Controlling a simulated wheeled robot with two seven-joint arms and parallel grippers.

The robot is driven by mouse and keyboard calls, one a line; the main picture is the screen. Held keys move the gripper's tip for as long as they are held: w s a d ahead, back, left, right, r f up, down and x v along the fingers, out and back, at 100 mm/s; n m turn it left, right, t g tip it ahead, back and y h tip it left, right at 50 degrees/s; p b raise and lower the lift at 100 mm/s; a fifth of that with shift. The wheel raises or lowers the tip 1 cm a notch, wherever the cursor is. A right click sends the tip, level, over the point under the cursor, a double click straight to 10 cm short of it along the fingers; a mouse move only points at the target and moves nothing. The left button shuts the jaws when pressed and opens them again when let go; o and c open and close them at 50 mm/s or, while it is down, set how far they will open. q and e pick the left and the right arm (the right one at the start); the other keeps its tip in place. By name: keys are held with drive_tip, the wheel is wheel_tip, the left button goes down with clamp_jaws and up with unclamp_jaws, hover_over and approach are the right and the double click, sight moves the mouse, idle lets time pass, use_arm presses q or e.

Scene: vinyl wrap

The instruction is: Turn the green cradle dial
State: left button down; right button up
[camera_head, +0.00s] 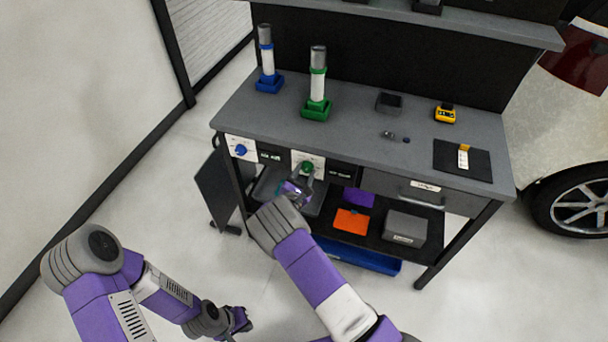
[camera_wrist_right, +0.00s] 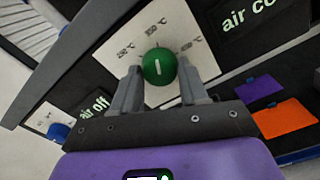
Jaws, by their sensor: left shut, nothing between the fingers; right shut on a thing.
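The green dial (camera_head: 307,167) sits on a white panel (camera_head: 318,160) on the front of the workbench, below the green cradle (camera_head: 317,110), which holds an upright white and grey tube. In the right wrist view the green dial (camera_wrist_right: 160,66) carries a white pointer line, and temperature marks in °C surround it on the panel. My right gripper (camera_head: 303,180) is at the dial, with its fingers (camera_wrist_right: 158,85) shut on it from either side. My left gripper (camera_head: 240,322) is low at the bottom of the head view, away from the bench, shut and empty.
A blue dial (camera_head: 240,150) and blue cradle (camera_head: 269,83) are to the left. A dark display reading "air off" (camera_wrist_right: 95,106) lies between the dials. A drawer (camera_head: 425,192), orange sheet (camera_head: 351,221) and grey box (camera_head: 404,229) are to the right.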

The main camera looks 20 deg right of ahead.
drive_tip(key=shift+m, duration=0.5)
drive_tip(key=o, duration=1.1)
drive_tip(key=shift+c, duration=0.2)
drive_tip(key=p+v, duration=0.1)
drive_tip(key=v, duration=0.6)
drive_tip(key=shift+s+a+p, duration=0.2)
drive_tip(key=shift+s+p, duration=0.1)
drive_tip(key=shift+d, duration=0.1)
